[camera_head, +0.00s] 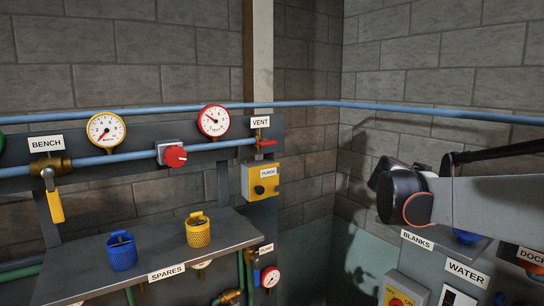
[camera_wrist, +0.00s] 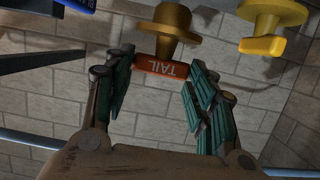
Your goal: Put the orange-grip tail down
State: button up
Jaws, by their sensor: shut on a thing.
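The orange-grip tail is in the wrist view, with its orange grip (camera_wrist: 162,68) marked TAIL between my fingers and a wide brass piece (camera_wrist: 172,40) beyond it. My gripper (camera_wrist: 160,72) is shut on the orange grip. What is under the brass piece, and whether it touches anything, I cannot tell. In the head view my arm reaches in from the right, and neither my fingertips nor the tail can be made out.
A yellow-handled brass fitting (camera_wrist: 272,40) is close on the right in the wrist view. In the head view a SPARES shelf (camera_head: 160,250) holds a blue cup (camera_head: 122,252) and a yellow cup (camera_head: 198,232). A BLANKS shelf (camera_head: 468,250) is below my arm.

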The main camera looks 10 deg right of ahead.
jog(key=shift+w+f+p, duration=0.15)
jog(key=shift+f+p, duration=0.05)
jog(key=shift+f, duration=0.95)
jog(key=shift+w+f+p, duration=0.1)
jog(key=shift+f+p, duration=0.05)
jog(key=shift+f, duration=1)
jog(key=shift+s, duration=0.15)
jog(key=shift+f, duration=0.1)
jog(key=o, duration=1.3)
